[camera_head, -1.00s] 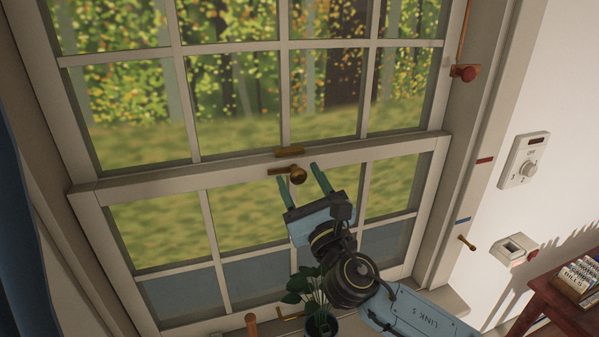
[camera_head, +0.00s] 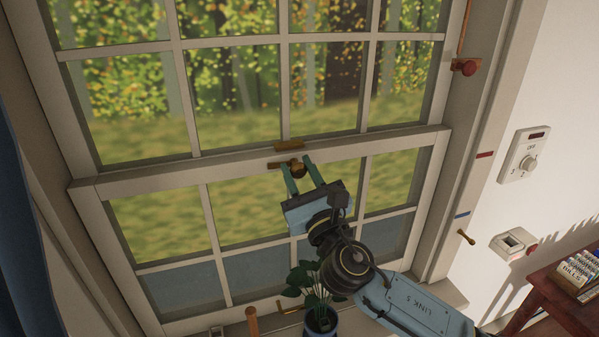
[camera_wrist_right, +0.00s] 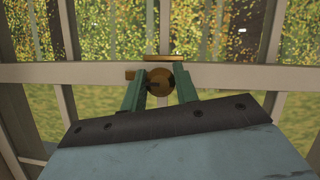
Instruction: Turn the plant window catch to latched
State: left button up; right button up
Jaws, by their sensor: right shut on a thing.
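The brass window catch (camera_head: 297,169) sits on the meeting rail of the sash window. Its round knob also shows in the right wrist view (camera_wrist_right: 159,82), with a short lever pointing left. A flat brass keeper plate (camera_head: 289,145) is on the rail just above it. My right gripper (camera_head: 298,172) reaches up from below with its green fingers on either side of the knob, shut on it. In the right wrist view the fingertips (camera_wrist_right: 159,88) flank the knob. My left gripper is not in view.
A potted plant (camera_head: 321,317) stands on the sill below my right arm. A wooden handle (camera_head: 252,321) stands to its left. A thermostat dial (camera_head: 525,155) is on the right wall. A wooden table (camera_head: 556,302) with a card box is at lower right.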

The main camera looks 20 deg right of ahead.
jog(key=shift+m, duration=0.3)
jog(key=m+h, duration=0.2)
jog(key=m, duration=0.1)
jog(key=m+h+b, duration=0.1)
jog(key=m+h, duration=0.1)
jog(key=m, duration=0.1)
jog(key=shift+m, duration=0.3)
jog(key=m+h, duration=0.1)
jog(key=m, duration=0.2)
jog(key=m+g+h, duration=0.1)
jog(key=m+h, duration=0.1)
jog(key=m, duration=0.1)
jog(key=shift+b, duration=0.35)
jog(key=m, duration=0.2)
jog(key=m+g+h, duration=0.1)
jog(key=m, duration=0.2)
jog(key=shift+h+p, duration=0.3)
jog(key=shift+p, duration=0.05)
jog(key=shift+m+g+h+p, duration=0.4)
jog(key=shift+m+g+p, duration=0.6)
jog(key=shift+m, duration=1.5)
jog(key=o, duration=1)
